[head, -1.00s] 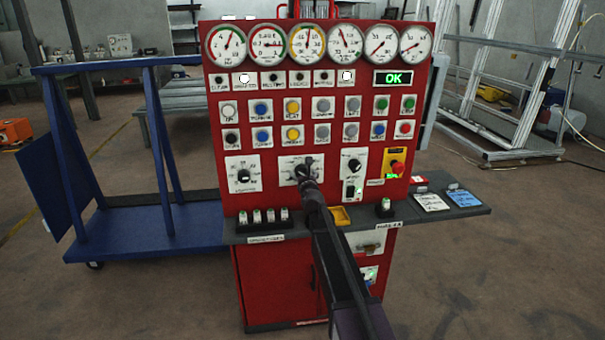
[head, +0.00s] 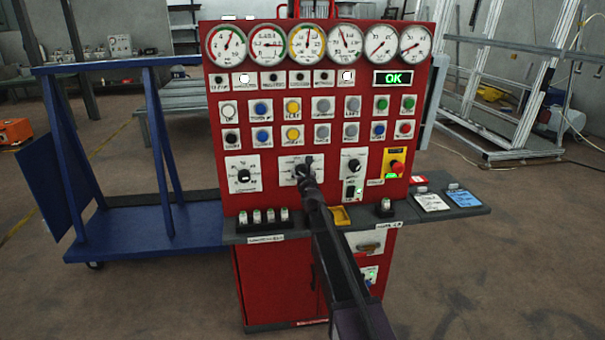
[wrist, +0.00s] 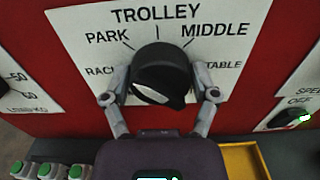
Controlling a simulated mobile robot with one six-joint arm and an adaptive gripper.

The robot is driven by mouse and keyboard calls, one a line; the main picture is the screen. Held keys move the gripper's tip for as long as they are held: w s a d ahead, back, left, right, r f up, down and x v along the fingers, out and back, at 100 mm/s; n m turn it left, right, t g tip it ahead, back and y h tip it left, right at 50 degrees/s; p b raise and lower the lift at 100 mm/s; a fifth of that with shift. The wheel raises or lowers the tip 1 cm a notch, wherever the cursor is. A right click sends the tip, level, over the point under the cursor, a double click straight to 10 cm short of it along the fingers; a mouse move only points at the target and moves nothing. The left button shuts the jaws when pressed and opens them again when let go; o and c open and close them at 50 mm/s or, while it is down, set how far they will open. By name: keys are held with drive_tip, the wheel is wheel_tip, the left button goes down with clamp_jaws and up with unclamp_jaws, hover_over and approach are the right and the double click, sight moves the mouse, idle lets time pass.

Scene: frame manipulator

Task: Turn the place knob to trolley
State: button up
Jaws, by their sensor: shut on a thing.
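The place knob is a round black knob (wrist: 160,72) on a white plate (wrist: 80,25) on the red panel, seen in the wrist view. Labels around it read RACK, PARK, TROLLEY, MIDDLE and TABLE, with TROLLEY at the top. A pale slanted mark shows on the knob's lower face; I cannot tell which label the pointer faces. My gripper (wrist: 160,94) is shut on the knob, one finger at its left and one at its right. In the head view my gripper (head: 304,174) reaches the middle plate (head: 286,167) and partly hides the knob.
Another knob (head: 244,175) sits to the left and another (head: 353,165) to the right. A red emergency button (head: 397,167) is farther right. Below, a dark ledge (head: 460,207) carries green-topped switches (head: 257,217) and a yellow tray (head: 340,216). A blue trolley (head: 140,235) stands left.

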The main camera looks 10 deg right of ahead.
drive_tip(key=m, duration=0.4)
drive_tip(key=shift+d, duration=0.15)
drive_tip(key=shift+w+f+m, duration=0.1)
drive_tip(key=shift+m, duration=2.2)
drive_tip(key=o, duration=1)
drive_tip(key=s, duration=1.2)
